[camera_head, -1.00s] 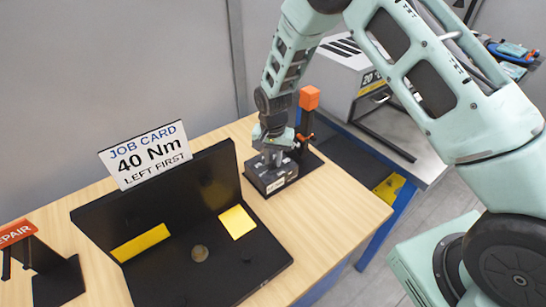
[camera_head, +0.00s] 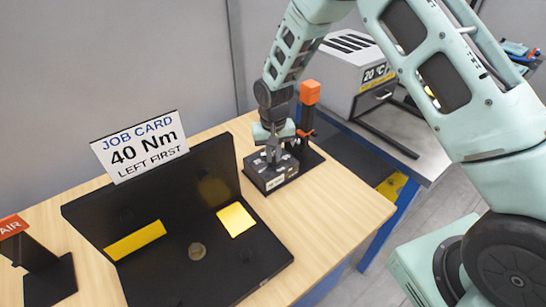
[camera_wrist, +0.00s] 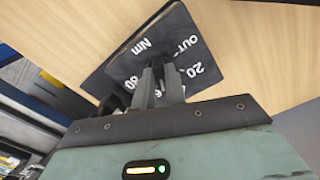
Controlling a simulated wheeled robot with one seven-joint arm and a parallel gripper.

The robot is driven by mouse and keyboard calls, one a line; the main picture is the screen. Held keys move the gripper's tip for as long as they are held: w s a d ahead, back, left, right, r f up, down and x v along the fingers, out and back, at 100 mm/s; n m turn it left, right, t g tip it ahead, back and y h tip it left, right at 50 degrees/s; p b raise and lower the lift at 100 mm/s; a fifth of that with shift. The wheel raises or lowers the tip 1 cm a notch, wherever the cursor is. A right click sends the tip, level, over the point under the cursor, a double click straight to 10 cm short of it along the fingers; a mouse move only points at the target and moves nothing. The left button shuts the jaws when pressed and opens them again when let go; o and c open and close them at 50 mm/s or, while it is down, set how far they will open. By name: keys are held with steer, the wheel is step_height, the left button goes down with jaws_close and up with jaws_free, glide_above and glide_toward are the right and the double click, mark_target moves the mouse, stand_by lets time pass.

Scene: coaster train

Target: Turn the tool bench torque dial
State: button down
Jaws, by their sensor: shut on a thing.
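The torque dial's dark box (camera_head: 268,184) stands on the light wood bench, left of a post with an orange block on top. My gripper (camera_head: 273,157) points down onto the top of this box. In the wrist view the box's top face (camera_wrist: 196,50) shows white markings, including "Nm", "20", "80" and "OUT". There my gripper (camera_wrist: 158,72) has its fingers close together at the middle of this face, shut on the dial knob. The knob is hidden by the fingers, so its setting cannot be read. A job card (camera_head: 140,147) reads "40 Nm, LEFT FIRST".
A black fixture (camera_head: 175,270) with two yellow pads and a round disc stands left of the box. The orange-topped post (camera_head: 309,93) is close to my gripper on the right. A red-signed stand (camera_head: 14,228) is at far left. The bench's front right is clear.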

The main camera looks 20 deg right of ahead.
steer(key=n+b, duration=0.1)
steer(key=n, duration=0.2)
steer(key=shift+d+n, duration=0.1)
steer(key=shift+n, duration=0.3)
steer(key=n+b, duration=0.1)
steer(key=n, duration=0.2)
steer(key=shift+n, duration=0.3)
steer(key=n, duration=0.6)
steer(key=shift+w+d, duration=0.1)
steer(key=shift+w, duration=0.05)
steer(key=n, duration=0.5)
steer(key=shift+r+n, duration=0.1)
steer(key=shift+n, duration=0.3)
steer(key=n+p, duration=0.1)
steer(key=n, duration=0.4)
steer(key=shift+w+p, duration=0.2)
steer(key=shift+p, duration=0.15)
steer(key=shift+n, duration=0.4)
steer(key=c, duration=1.4)
jaws_free()
steer(key=shift+c, duration=0.2)
